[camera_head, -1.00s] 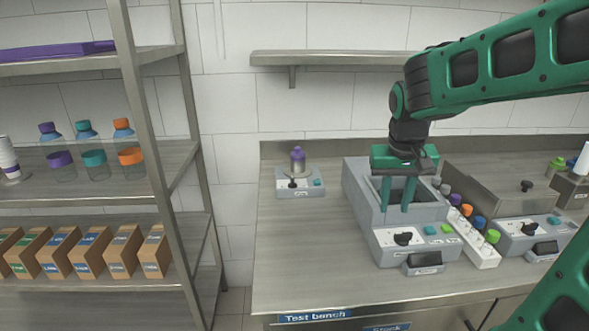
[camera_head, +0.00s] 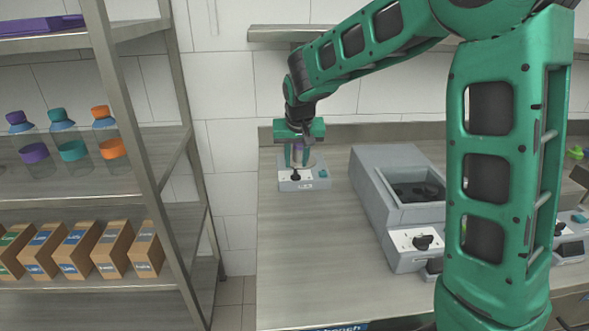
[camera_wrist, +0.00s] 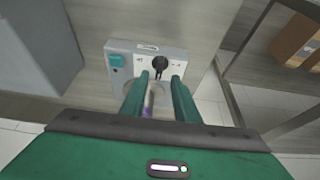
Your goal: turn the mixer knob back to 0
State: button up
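The small grey unit that looks like the mixer (camera_head: 318,185) sits at the back left of the bench, with a purple-capped bottle (camera_head: 298,158) on top. Its black knob (camera_head: 295,175) is on the white front panel beside a teal button (camera_head: 323,173). In the wrist view, the knob (camera_wrist: 160,64) shows just beyond my fingertips, its panel marks too small to read. My gripper (camera_head: 299,160) points down over the unit. In the wrist view, my gripper's fingers (camera_wrist: 160,88) are apart, with part of the bottle (camera_wrist: 148,105) showing between them; contact is unclear.
A larger grey unit with a basin (camera_head: 405,160) and its own black knob (camera_head: 423,242) stands to the right. A metal shelf with bottles and boxes (camera_head: 112,250) is at the left. The bench (camera_head: 300,260) in front of the mixer is clear.

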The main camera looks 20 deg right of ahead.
aim_at(296, 171)
jog(key=shift+x, duration=2.2)
jog(key=shift+d, duration=0.1)
grip_shut()
